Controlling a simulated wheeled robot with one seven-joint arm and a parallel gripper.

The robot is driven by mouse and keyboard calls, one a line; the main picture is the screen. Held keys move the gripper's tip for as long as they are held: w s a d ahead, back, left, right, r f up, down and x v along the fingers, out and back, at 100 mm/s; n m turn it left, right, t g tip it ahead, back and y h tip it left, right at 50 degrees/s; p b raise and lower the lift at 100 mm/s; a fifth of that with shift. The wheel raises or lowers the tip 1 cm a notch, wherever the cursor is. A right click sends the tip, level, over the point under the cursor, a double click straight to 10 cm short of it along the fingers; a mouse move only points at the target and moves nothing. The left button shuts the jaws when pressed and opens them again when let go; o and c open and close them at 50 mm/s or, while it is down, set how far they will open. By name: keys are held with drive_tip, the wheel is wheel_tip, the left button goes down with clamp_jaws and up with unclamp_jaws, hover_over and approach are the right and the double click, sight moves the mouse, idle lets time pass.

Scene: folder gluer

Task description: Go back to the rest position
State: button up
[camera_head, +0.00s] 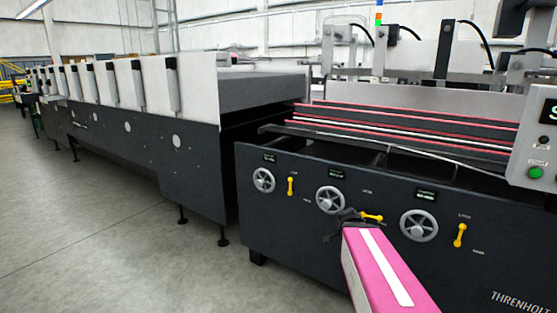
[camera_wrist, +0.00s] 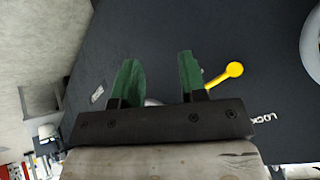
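My gripper (camera_head: 346,225) is at the end of my pink arm, in front of the dark machine panel (camera_head: 300,228). In the wrist view my gripper (camera_wrist: 159,72) has its two green fingers apart with nothing held between them. The middle yellow lever (camera_head: 372,217) lies almost level just right of my gripper. In the wrist view this lever (camera_wrist: 233,70) sticks out to the right of the right finger, and its inner end is hidden behind that finger. I cannot tell whether they touch.
Handwheels (camera_head: 330,200) and (camera_head: 419,225), a left lever (camera_head: 290,186) and a right lever (camera_head: 460,235) stick out from the panel. A control box with a green button (camera_head: 536,173) is at the far right. Grey floor (camera_head: 110,240) is clear on the left.

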drive_tip(key=s+a+f+n+g+y, duration=0.4)
drive_tip(key=s+a+f+n, duration=0.3)
drive_tip(key=n, duration=0.8)
drive_tip(key=s+a+g, duration=0.1)
drive_tip(key=s+a, duration=0.1)
drive_tip(key=a, duration=0.2)
drive_tip(key=shift+a+f+y, duration=0.25)
drive_tip(key=shift+f+y, duration=0.05)
drive_tip(key=shift+f, duration=0.05)
